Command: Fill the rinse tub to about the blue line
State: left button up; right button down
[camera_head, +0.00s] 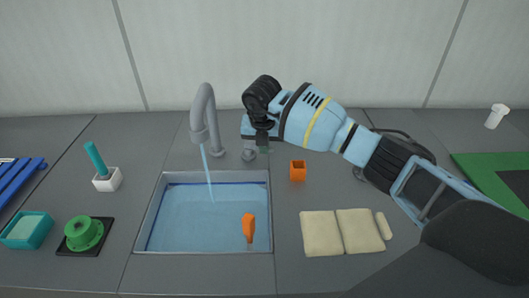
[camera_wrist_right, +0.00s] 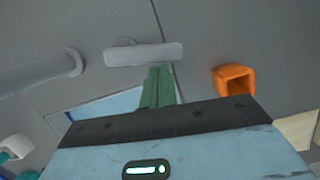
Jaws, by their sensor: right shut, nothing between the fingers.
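The rinse tub (camera_head: 203,253) is sunk into the grey counter and holds clear bluish water (camera_head: 185,220). My right gripper (camera_head: 262,146) is shut and empty, beside the tap lever. In the right wrist view the shut fingers (camera_wrist_right: 158,88) are right at the grey lever bar (camera_wrist_right: 145,54); I cannot tell whether they touch. An orange-handled tool (camera_head: 248,226) is in the tub's right part. My left gripper is not in view.
An orange square holder (camera_head: 298,170) stands right of the tap. Two beige cloths (camera_head: 341,232) lie right of the tub. Left are a brush in a white holder (camera_head: 107,180), a green round piece (camera_head: 84,233) and a teal box (camera_head: 27,230). A green mat (camera_head: 480,170) lies far right.

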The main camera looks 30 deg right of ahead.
jog(key=shift+w+d+f+n, duration=0.2)
jog(key=shift+w+d+n, duration=0.2)
jog(key=shift+w+n, duration=0.25)
jog(key=shift+s+n, duration=0.1)
jog(key=shift+n, duration=0.15)
jog(key=shift+s, duration=0.15)
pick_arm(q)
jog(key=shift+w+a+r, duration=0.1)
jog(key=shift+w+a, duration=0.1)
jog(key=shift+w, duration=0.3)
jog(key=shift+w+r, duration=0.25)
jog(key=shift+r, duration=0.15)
pick_arm(e)
jog(key=shift+a, duration=0.75)
pick_arm(q)
jog(key=shift+p, duration=0.3)
pick_arm(e)
jog(key=shift+s, duration=0.1)
